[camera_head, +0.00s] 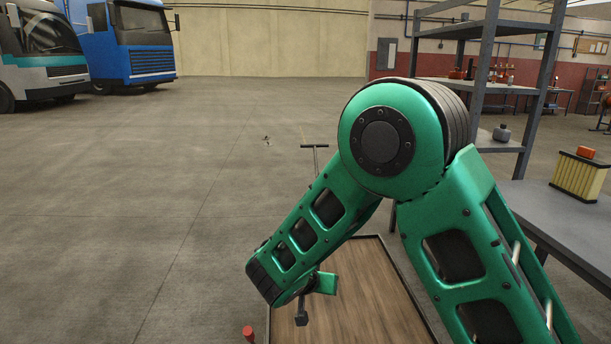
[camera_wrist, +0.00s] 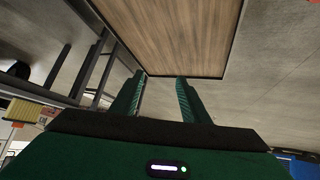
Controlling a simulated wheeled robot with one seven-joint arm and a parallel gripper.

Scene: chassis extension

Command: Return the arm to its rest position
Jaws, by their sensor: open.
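My green arm (camera_head: 390,150) rises at the right of the head view and bends at a large round elbow. Its forearm slopes down to the left, with the wrist low over a wooden deck (camera_head: 350,290). My gripper (camera_head: 312,300) shows only partly below the wrist in the head view. In the wrist view my gripper (camera_wrist: 160,82) has its two green fingers apart with nothing between them. The wooden deck (camera_wrist: 175,35) lies beyond the fingertips.
A grey workbench (camera_head: 550,215) with a yellow-ribbed box (camera_head: 578,178) stands at the right. Behind it is a metal shelf unit (camera_head: 485,85). A T-shaped handle (camera_head: 314,147) stands beyond the deck. Two trucks (camera_head: 130,45) are parked far left. The floor at left is mostly clear.

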